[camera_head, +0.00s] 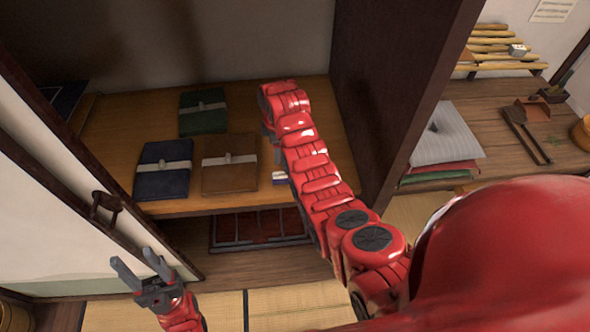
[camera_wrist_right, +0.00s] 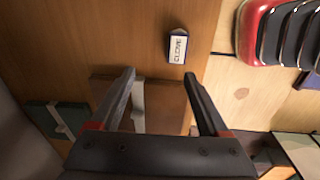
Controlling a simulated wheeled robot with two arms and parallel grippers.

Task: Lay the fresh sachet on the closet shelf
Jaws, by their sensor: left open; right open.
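A small white and dark blue sachet (camera_head: 280,177) lies on the wooden closet shelf (camera_head: 235,93), right of a brown bundle. In the right wrist view the sachet (camera_wrist_right: 178,46) shows a label reading CLOVE; whether it is the fresh one I cannot tell. My right gripper (camera_wrist_right: 159,76) is open and empty above the shelf, with the sachet past its fingertips and apart from them. In the head view my right arm hides most of that gripper. My left gripper (camera_head: 137,271) is open and empty by the sliding door at the lower left.
A green bundle (camera_head: 203,112), a navy bundle (camera_head: 163,169) and a brown bundle (camera_head: 229,164) lie on the shelf. The sliding door (camera_head: 60,215) bounds the left, a dark panel (camera_head: 390,80) the right. Beyond it, folded cloths (camera_head: 445,140) lie on a wooden surface.

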